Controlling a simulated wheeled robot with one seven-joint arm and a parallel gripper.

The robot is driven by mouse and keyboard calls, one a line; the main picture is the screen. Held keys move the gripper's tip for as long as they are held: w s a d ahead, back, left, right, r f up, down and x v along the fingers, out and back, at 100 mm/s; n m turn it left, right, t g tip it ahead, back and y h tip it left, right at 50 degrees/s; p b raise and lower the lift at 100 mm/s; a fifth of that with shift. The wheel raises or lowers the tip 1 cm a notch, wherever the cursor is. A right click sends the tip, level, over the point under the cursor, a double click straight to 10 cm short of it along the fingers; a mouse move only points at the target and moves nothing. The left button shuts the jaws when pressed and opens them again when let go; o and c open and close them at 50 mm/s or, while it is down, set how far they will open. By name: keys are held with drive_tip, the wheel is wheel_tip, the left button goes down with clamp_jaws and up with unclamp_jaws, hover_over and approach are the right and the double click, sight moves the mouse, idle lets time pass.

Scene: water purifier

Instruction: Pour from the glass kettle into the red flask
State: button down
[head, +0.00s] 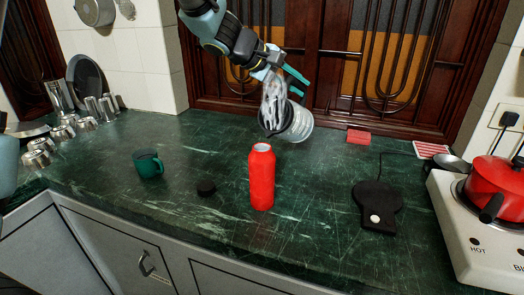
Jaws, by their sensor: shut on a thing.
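The red flask (262,178) stands upright on the dark green counter, and its top looks open. The glass kettle (297,123) is held above the counter, behind and slightly right of the flask's top. It is tilted, with its clear body to the right and a dark part at its left side. My gripper (273,88) is shut on the kettle, at the handle side, though the exact grip is hard to make out. I cannot tell whether the kettle touches the flask or whether any liquid is flowing.
A black cap (206,188) and a green mug (149,164) are left of the flask. A black kettle base (377,205) lies to the right. A red pot (494,187) sits on a white hotplate (467,235) at far right. Metal cups (62,132) crowd the left. A barred window stands behind.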

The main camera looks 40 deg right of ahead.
sight(287, 77)
drive_tip(key=shift+s+a+r+m+h+b, duration=0.2)
drive_tip(key=shift+a+r+h+b, duration=0.45)
drive_tip(key=shift+b, duration=1.1)
drive_tip(key=shift+s+a+r+m+h+b, duration=0.15)
drive_tip(key=shift+a+r+h+b, duration=0.45)
drive_tip(key=shift+b, duration=1.15)
idle(1.4)
drive_tip(key=shift+s+a+r+m+h+b, duration=0.15)
drive_tip(key=shift+a+r+h+b, duration=0.35)
drive_tip(key=shift+b, duration=1.5)
drive_tip(key=shift+s+a+r+m+h+b, duration=0.2)
drive_tip(key=shift+a+b, duration=0.5)
drive_tip(key=shift+b, duration=1.25)
